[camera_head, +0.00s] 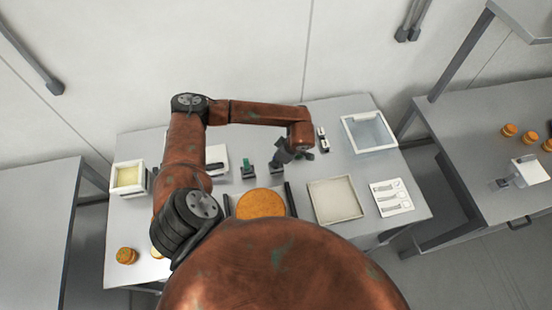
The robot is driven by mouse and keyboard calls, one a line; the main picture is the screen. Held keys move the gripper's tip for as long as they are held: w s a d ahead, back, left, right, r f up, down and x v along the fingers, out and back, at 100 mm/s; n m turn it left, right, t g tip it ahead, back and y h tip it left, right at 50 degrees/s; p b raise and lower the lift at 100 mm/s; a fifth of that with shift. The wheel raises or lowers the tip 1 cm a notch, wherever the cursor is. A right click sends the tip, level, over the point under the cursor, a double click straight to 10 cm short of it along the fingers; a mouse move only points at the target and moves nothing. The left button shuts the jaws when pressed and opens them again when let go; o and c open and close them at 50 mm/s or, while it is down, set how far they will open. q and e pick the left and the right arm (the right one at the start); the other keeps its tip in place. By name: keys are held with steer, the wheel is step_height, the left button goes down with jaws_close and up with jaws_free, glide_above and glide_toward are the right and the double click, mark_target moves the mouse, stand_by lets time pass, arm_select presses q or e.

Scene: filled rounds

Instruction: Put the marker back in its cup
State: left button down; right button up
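My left gripper (283,155) is at the end of the copper arm, low over the back middle of the table. Its fingers are small and dark, and I cannot tell whether they are open or hold anything. A dark block or cup (277,170) stands right below it. Left of that is another dark holder (248,174) with a green piece (246,162) upright in it. A dark, short bar (214,167), possibly the marker, lies at a white board (219,153) beside my arm. I cannot tell for sure which thing is the marker or its cup. My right gripper is not in view.
The grey table (350,178) holds a round orange disc (260,204) between dark bars, a beige tray (335,200), a cutlery card (391,197), a clear bin (368,133) and a yellow-filled box (128,177). Small black-and-white items (322,139) stand right of my gripper. My forearm hides part of the left side.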

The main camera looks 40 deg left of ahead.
arm_select(q)
steer(key=shift+f, duration=0.15)
steer(key=c, duration=1.8)
jaws_free()
steer(key=shift+r, duration=0.25)
steer(key=shift+b+v, duration=1.6)
steer(key=shift+v, duration=4.35)
steer(key=shift+d, duration=0.1)
